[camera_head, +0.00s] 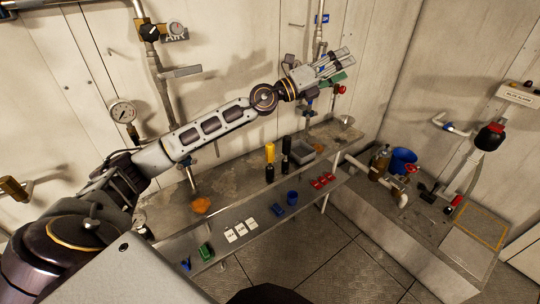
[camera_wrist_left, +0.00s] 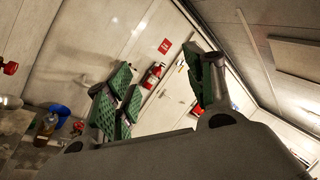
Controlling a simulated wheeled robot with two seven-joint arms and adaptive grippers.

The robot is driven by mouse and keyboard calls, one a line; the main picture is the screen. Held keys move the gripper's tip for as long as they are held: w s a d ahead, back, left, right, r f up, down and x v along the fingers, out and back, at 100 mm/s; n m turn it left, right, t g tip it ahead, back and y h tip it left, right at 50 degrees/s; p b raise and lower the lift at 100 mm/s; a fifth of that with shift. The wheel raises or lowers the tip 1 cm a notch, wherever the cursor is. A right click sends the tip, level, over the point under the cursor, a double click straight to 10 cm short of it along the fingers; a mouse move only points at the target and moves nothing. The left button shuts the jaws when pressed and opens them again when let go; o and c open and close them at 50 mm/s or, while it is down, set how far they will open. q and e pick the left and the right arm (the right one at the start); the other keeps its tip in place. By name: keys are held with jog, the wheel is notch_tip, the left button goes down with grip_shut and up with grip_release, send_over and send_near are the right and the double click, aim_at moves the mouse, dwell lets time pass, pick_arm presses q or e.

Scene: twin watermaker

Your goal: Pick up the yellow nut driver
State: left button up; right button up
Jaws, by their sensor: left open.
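The yellow nut driver (camera_head: 270,153) stands upright on the narrow bench, its yellow handle on top and a dark part below. A similar black-handled tool (camera_head: 286,146) stands just right of it. My left gripper (camera_head: 340,66) is raised above and to the right of the nut driver, near the back wall, well apart from it. In the left wrist view its green-padded fingers (camera_wrist_left: 163,88) are spread with nothing between them. The nut driver does not show in the wrist view. My right gripper is not in view.
A wall pipe with a gauge (camera_head: 123,111) stands behind my left arm. A blue bucket (camera_head: 403,160) sits at right.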

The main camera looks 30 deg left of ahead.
pick_arm(q)
notch_tip(320, 180, down, 5)
jog(key=m+g+y, duration=0.1)
jog(key=m+g, duration=0.3)
jog(key=n+g+y+p, duration=0.1)
jog(key=n+g+y, duration=0.2)
jog(key=g+y, duration=0.75)
send_near(269, 146)
notch_tip(269, 146, down, 2)
jog(key=s+d+t+y, duration=0.1)
jog(key=d+t+y, duration=0.1)
jog(key=y, duration=0.1)
jog(key=shift+d, duration=0.15)
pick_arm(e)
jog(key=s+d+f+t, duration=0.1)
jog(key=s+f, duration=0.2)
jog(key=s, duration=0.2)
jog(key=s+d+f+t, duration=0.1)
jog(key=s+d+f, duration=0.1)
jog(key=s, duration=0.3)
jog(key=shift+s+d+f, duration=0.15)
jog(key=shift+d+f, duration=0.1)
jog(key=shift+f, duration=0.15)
pick_arm(q)
jog(key=shift+f, duration=0.1)
